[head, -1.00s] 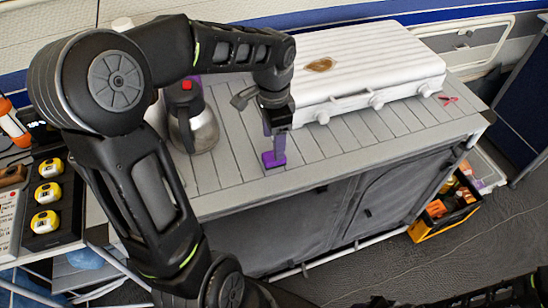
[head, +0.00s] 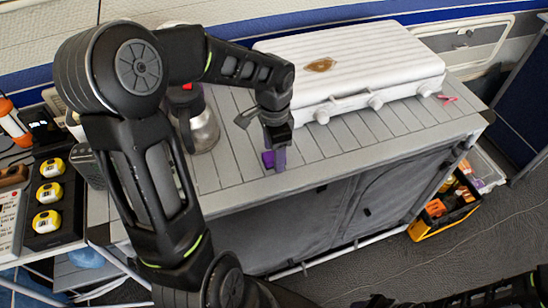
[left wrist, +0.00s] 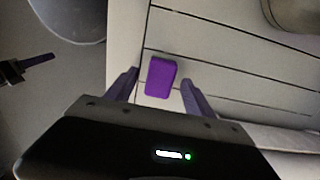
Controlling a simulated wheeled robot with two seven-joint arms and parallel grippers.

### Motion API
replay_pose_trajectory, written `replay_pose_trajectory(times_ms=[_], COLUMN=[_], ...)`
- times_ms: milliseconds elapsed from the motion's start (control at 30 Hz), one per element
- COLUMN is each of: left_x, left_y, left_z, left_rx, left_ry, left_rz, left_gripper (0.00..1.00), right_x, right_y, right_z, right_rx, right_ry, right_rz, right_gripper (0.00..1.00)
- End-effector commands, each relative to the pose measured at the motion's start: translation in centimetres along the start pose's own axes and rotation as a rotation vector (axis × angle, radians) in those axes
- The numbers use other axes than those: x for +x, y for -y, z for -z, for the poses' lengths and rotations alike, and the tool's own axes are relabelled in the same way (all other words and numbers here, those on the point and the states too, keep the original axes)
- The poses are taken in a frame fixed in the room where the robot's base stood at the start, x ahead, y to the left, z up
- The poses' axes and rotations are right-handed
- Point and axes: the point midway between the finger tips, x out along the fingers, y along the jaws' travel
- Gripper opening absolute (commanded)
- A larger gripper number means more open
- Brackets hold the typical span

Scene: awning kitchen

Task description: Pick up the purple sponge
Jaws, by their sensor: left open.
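The purple sponge (head: 268,159) lies on the grey slatted tabletop (head: 230,176) near its front edge. In the left wrist view the sponge (left wrist: 161,78) shows between my left gripper's two fingers, with a gap on each side. My left gripper (head: 278,157) points down at the sponge and is open; its fingers partly cover the sponge in the head view. At the left edge of the left wrist view is what looks like my right gripper (left wrist: 38,60), away from the table; its opening is unclear.
A white ridged case (head: 350,60) stands behind the gripper. A steel kettle (head: 203,130) is to its left, partly hidden by my arm. A black tray (head: 60,237) with yellow items is at far left. Bare tabletop lies right of the sponge.

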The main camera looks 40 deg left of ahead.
Motion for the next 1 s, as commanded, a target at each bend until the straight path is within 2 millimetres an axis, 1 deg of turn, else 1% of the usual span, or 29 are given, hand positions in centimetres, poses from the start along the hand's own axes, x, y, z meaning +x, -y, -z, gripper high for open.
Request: replay_pose_trajectory(times_ms=[200,900,967,1000], left_x=[-0.03,-0.02,-0.02,-0.03], left_y=[0.01,0.0,0.0,0.0], left_z=[0.01,0.0,0.0,0.01], left_rx=[0.0,0.0,0.0,0.0], left_ry=[0.0,0.0,0.0,0.0], left_rz=[0.0,0.0,0.0,0.0], left_gripper=[0.61,0.04,0.0,0.0], right_x=[0.0,0.0,0.0,0.0], right_y=[0.0,0.0,0.0,0.0], right_z=[0.0,0.0,0.0,0.0], right_rx=[0.0,0.0,0.0,0.0], right_ry=[0.0,0.0,0.0,0.0], right_rz=[0.0,0.0,0.0,0.0], right_gripper=[0.36,0.36,0.36,0.36])
